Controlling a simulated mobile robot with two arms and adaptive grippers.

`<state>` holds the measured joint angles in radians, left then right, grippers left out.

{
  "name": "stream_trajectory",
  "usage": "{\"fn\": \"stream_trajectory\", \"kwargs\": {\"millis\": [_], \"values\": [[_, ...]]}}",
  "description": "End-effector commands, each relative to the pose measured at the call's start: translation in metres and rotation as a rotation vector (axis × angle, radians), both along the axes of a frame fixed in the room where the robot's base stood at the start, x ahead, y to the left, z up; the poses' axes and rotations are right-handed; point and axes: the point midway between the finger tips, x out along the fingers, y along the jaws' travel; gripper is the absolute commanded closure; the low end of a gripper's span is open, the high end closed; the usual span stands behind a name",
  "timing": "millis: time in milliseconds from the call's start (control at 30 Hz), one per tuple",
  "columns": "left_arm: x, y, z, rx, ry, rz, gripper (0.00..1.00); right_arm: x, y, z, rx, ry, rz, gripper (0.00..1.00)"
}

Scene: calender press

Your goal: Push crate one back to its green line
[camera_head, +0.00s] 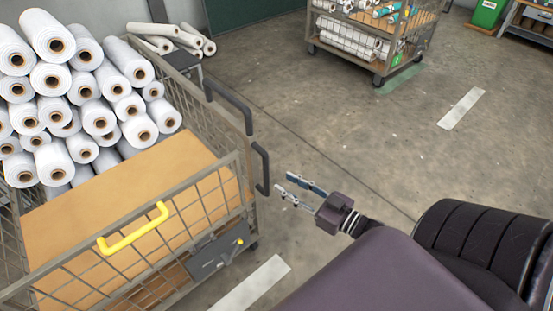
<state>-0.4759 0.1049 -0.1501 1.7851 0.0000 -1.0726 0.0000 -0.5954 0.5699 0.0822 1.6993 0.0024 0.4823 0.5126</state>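A wire-mesh cart crate (198,203) with a wooden floor and a pile of white rolls stands close by at the left. It has a yellow handle (133,229) on its near side and dark handles (262,169) at its right end. A second mesh crate (345,48) with rolls stands farther off at the top. A green line (402,79) is on the floor beside it. I cannot tell which is crate one. My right gripper (283,182) is open and empty, just right of the near crate's dark handle and apart from it. My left gripper is not in view.
White floor stripes lie at the right (461,109) and beside the near crate (255,285). Loose rolls (172,38) lie behind the near crate. A green box (488,13) and a shelf (531,22) stand at the top right. The middle floor is clear.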

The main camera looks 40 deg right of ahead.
Motion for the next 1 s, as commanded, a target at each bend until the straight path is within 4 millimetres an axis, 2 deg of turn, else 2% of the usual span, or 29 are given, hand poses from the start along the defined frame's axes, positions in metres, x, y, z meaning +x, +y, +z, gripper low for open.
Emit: {"fn": "stream_trajectory", "kwargs": {"millis": [167,600,767,1000], "values": [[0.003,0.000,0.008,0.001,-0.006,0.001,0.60,0.009,0.008,0.013,0.009,-0.033,0.024,0.69],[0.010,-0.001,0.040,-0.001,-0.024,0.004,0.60,0.068,0.024,0.012,0.007,-0.029,0.021,0.69],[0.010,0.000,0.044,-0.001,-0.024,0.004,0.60,0.076,0.026,0.011,0.008,-0.027,0.021,0.69],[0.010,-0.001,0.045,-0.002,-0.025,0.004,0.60,0.076,0.026,0.011,0.008,-0.026,0.020,0.69]]}}
